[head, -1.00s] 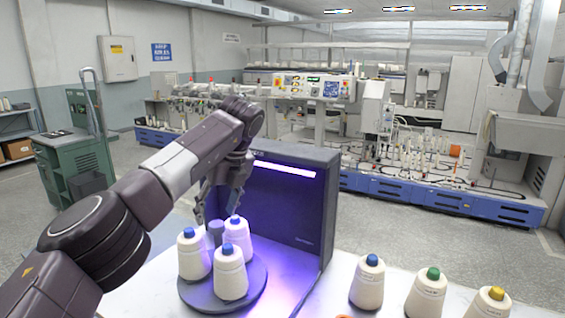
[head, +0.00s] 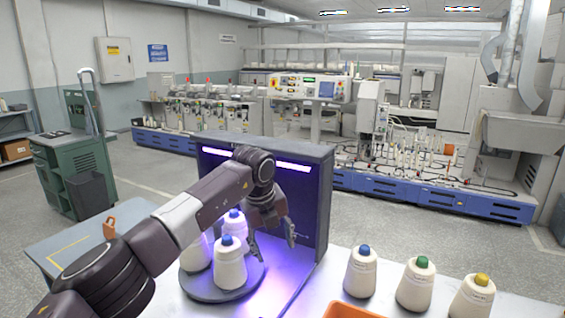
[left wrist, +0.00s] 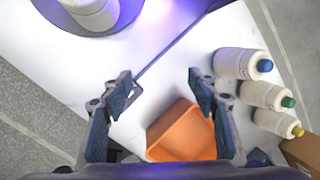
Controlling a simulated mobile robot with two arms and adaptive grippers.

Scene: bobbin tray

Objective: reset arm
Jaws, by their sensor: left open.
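My left gripper (head: 272,246) is open and empty, in front of the dark lit box and to the right of the round tray (head: 213,293). In the left wrist view the fingers (left wrist: 163,88) are spread apart, with bare white table between their tips. The tray holds white bobbins with blue tips: a front one (head: 230,268), a back one (head: 234,219) and a left one (head: 194,258), partly hidden by my arm. My right gripper is not in view.
Bobbins with blue (head: 361,274), green (head: 416,287) and yellow (head: 472,299) tips stand on the right. An orange bin (head: 348,312) is at the bottom edge; it also shows in the left wrist view (left wrist: 183,137). The dark box (head: 310,205) stands behind the tray.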

